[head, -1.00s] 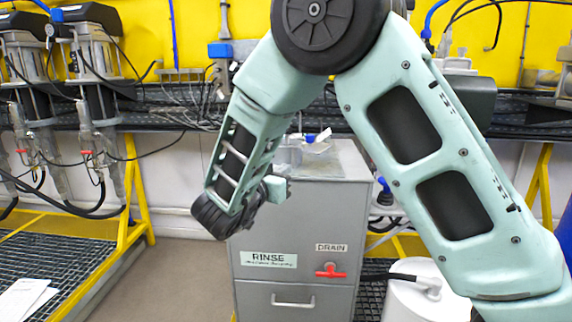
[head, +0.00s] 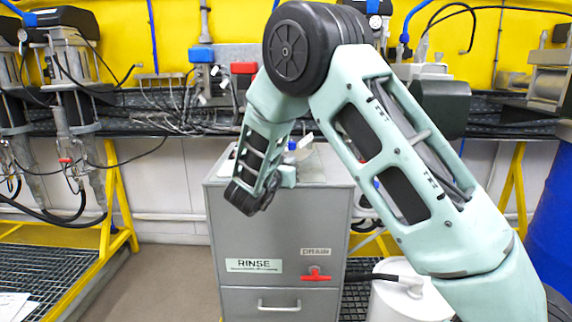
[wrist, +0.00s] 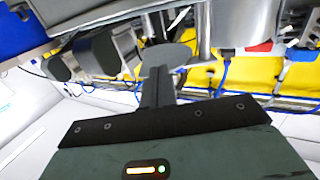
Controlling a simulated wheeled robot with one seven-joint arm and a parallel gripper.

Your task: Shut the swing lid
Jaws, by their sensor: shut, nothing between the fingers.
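A grey cabinet marked RINSE (head: 280,235) stands in front of me, with a flat top. A small pale tilted flap (head: 304,142) stands up at the back of its top, beside a blue piece (head: 292,146); I cannot tell for sure whether it is the swing lid. In the head view my arm covers part of the top and hides my fingertips. In the wrist view my gripper (wrist: 157,80) is shut and empty. A grey rounded plate (wrist: 172,54) shows just beyond the fingertips, perhaps the lid; I cannot tell whether they touch.
The cabinet front has a red drain handle (head: 316,274) and a drawer pull (head: 279,306). A white drum (head: 405,300) stands to its right, a blue drum (head: 553,225) at the far right. Agitators (head: 70,90) and a yellow frame (head: 118,200) stand left.

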